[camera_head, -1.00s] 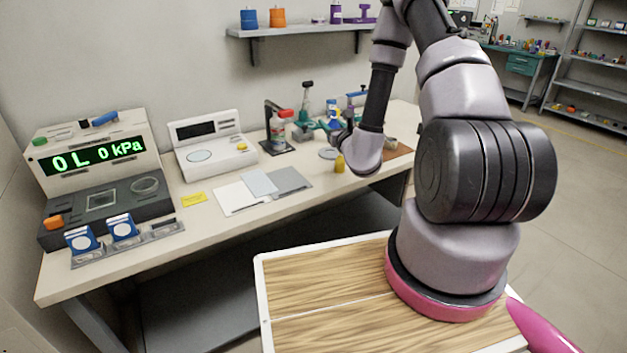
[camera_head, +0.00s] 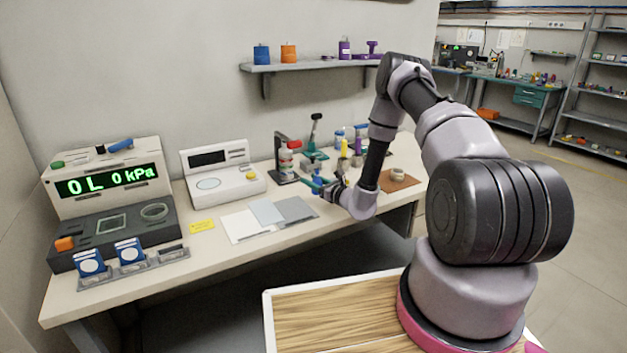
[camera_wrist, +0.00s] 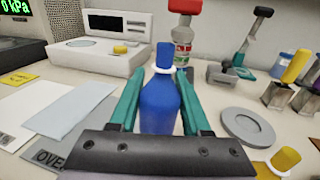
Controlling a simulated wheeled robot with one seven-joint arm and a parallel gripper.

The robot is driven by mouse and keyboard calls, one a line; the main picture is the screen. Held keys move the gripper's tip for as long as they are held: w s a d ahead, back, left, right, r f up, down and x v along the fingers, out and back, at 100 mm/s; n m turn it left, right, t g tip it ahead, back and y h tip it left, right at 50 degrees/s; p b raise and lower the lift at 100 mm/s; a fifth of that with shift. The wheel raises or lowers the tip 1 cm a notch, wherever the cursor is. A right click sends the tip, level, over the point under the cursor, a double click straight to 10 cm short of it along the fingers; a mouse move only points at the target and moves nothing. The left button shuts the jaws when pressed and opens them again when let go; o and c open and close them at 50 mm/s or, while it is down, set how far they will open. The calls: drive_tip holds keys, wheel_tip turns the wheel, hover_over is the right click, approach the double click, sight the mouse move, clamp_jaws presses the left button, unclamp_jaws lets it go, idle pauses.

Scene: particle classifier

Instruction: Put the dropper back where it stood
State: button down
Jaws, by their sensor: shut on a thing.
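My gripper (camera_wrist: 160,78) is shut on a blue bottle-shaped thing with a white collar and a narrower blue top, which I take to be the dropper (camera_wrist: 160,108). It looks upright between the teal fingers; its lower end is hidden by the gripper body. In the head view my gripper (camera_head: 324,187) is over the bench, right of the grey sheets, and the dropper is hard to make out. A flat grey disc with a paler centre (camera_wrist: 236,122) lies on the bench just right of the fingers. I cannot tell whether it marks the dropper's place.
A red-capped bottle (camera_wrist: 183,48) stands beyond the dropper. A white scale (camera_head: 222,178) and sheets (camera_head: 246,226) lie left. Metal blocks (camera_wrist: 278,96) with yellow and blue handles stand right, near a yellow-topped piece (camera_wrist: 286,159). A brown mat (camera_head: 408,170) is farther right.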

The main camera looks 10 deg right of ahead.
drive_tip(key=shift+f, duration=2.85)
drive_tip(key=shift+f, duration=0.15)
drive_tip(key=shift+c, duration=1.8)
unclamp_jaws()
